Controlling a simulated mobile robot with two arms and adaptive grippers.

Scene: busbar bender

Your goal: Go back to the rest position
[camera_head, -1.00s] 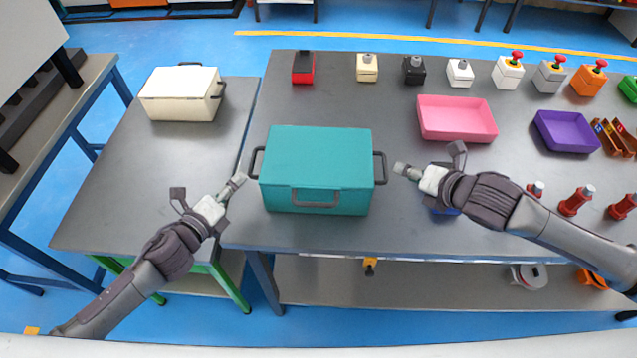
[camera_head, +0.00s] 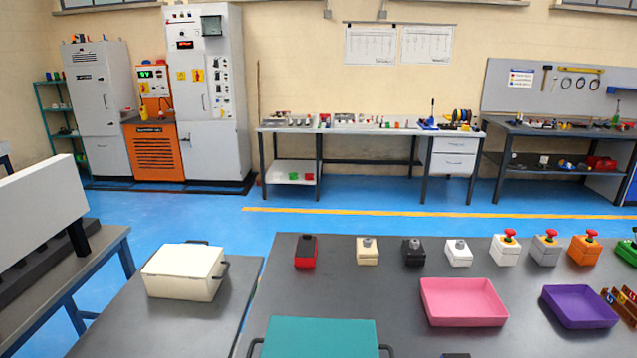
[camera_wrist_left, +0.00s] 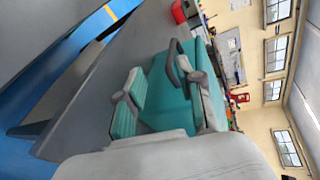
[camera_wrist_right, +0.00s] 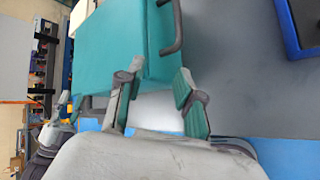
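The teal case (camera_head: 318,338) stands on the dark table at the bottom of the head view, with only its upper part in frame. It also shows in the left wrist view (camera_wrist_left: 205,98) and the right wrist view (camera_wrist_right: 110,45). My left gripper (camera_wrist_left: 150,95) has its fingers apart, with the case and its handle beyond them. My right gripper (camera_wrist_right: 155,100) also has its fingers apart, with nothing between them, in front of the case's side with the dark handle (camera_wrist_right: 173,28). Neither gripper shows in the head view now.
A cream case (camera_head: 184,272) stands on the left table. A pink tray (camera_head: 462,302), a purple tray (camera_head: 580,306) and several push-button boxes (camera_head: 507,248) occupy the main table. Cabinets and workbenches line the back wall; blue floor lies between.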

